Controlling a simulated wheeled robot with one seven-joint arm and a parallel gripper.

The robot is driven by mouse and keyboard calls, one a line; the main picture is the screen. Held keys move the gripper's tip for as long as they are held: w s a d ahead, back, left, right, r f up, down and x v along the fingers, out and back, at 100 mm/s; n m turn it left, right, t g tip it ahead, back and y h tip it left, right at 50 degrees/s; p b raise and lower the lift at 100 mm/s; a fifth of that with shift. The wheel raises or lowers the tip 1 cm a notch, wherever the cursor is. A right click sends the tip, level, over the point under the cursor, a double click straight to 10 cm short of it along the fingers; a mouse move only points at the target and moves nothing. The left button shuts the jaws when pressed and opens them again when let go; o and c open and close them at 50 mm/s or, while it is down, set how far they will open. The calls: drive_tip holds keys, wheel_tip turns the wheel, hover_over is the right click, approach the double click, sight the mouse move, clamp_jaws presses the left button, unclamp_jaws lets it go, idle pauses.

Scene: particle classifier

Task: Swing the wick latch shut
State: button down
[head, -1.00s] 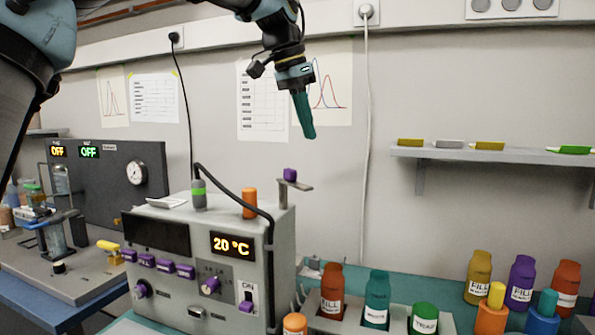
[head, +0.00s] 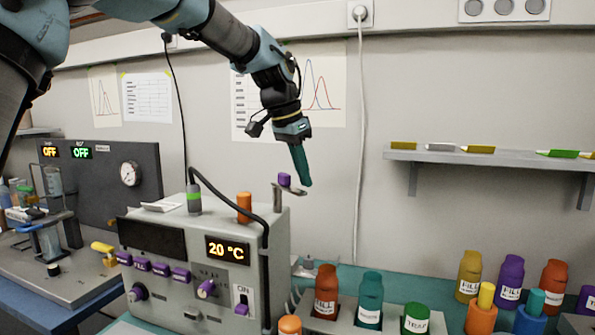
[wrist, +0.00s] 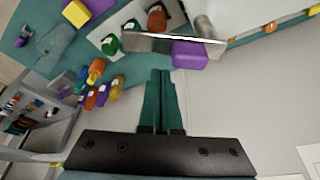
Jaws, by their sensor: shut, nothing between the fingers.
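The latch looks to be a flat grey arm (head: 291,190) with a purple knob (head: 284,179), on a thin post at the right end of the grey machine's top (head: 205,225). The arm sticks out to the right of the post. My gripper (head: 307,184) is shut and empty, pointing down, with its teal fingertips just right of the purple knob in the head view. In the wrist view, the closed fingertips (wrist: 163,73) lie just short of the purple knob (wrist: 189,54) and the latch arm (wrist: 172,43). I cannot tell whether they touch.
An orange cap (head: 244,207) and a black cable (head: 232,198) sit on the machine near the latch. Several bottles stand on the bench to the right, including a teal one (head: 370,290). A wall shelf (head: 480,158) is at the right.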

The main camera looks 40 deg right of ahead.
drive_tip(key=shift+a+f, duration=0.15)
drive_tip(key=shift+a, duration=0.6)
